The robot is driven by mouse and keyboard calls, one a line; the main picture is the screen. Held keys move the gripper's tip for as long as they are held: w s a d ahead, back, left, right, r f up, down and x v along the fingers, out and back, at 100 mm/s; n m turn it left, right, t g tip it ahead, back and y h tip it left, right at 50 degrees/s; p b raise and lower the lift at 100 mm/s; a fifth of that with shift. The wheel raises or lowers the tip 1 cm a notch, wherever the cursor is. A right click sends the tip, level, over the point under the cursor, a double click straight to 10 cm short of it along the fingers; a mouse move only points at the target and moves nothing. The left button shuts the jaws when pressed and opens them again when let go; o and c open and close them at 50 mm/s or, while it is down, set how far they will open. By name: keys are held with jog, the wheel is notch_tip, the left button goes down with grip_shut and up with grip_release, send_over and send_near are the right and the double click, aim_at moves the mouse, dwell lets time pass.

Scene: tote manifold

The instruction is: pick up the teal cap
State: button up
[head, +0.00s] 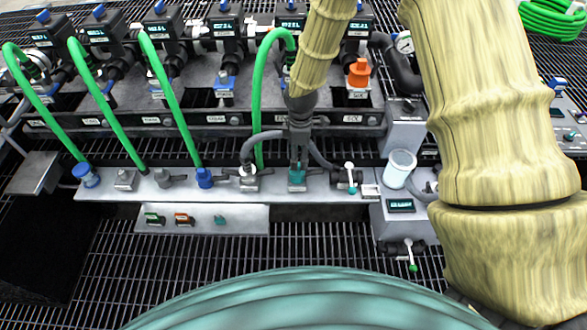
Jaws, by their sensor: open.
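The teal cap (297,187) sits on the long light-grey rail in the head view, in the row of fittings right of centre. My gripper (298,163) points down directly over it, with its dark fingers open. The fingertips are at the cap's upper part; I cannot tell whether they touch it. The fingers partly hide the cap's top.
Green hoses (170,95) arch behind. A clear cup (400,168) stands further right.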

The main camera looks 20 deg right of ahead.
aim_at(297, 172)
jog(key=shift+w, duration=0.3)
jog(key=f, duration=0.5)
jog(key=shift+a, duration=0.3)
jog(key=shift+d+f, duration=0.15)
jog(key=shift+f, duration=2.6)
jog(key=shift+c, duration=0.4)
jog(key=c, duration=1.1)
jog(key=shift+r, duration=0.15)
notch_tip(297, 172, up, 10)
jog(key=shift+f, duration=0.1)
